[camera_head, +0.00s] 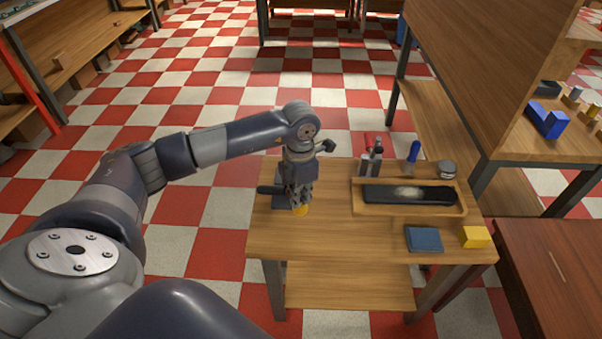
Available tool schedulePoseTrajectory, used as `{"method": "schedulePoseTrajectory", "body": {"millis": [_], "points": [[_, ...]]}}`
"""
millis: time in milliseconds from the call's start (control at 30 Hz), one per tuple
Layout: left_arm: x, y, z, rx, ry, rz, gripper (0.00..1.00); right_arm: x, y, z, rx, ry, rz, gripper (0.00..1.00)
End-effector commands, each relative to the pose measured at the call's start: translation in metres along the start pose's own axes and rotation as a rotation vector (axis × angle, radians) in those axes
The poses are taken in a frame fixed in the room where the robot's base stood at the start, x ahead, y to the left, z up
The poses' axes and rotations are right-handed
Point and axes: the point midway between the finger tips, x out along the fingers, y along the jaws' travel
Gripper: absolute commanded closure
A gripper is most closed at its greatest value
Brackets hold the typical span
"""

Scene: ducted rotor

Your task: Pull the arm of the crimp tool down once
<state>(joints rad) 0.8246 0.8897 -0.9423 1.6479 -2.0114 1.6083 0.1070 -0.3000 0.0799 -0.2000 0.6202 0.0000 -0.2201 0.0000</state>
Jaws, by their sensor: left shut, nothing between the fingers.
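The crimp tool (270,190) is a dark device at the left end of the small wooden table, mostly hidden behind my left gripper. A dark knob-like end (328,145) shows just right of my left wrist; I cannot tell whether it belongs to the tool's arm. My left gripper (300,203) points down over the table's left part, in front of the tool. It is shut with nothing between its fingers. I cannot tell whether it touches the tool. My right gripper is not in view.
The table (330,240) also bears a wooden tray (449,210) with a black pad (410,195), a blue block (424,239), a yellow block (475,237), a blue-handled tool (413,152) and small bottles (376,160). A workbench (545,140) stands right. Table front is clear.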

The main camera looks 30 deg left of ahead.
Motion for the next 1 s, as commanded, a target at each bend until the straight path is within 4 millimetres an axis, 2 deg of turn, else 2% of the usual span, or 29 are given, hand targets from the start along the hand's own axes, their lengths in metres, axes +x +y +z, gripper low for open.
{"method": "schedulePoseTrajectory", "body": {"millis": [167, 300, 1000], "points": [[0.008, 0.000, 0.000, -0.001, 0.001, 0.000, 1.00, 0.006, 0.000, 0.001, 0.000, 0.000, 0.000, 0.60], [0.004, 0.000, 0.000, 0.000, 0.001, 0.000, 1.00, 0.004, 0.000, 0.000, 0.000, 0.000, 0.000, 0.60], [-0.044, 0.008, 0.004, 0.000, 0.001, 0.000, 1.00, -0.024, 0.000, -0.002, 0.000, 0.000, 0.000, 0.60]]}}
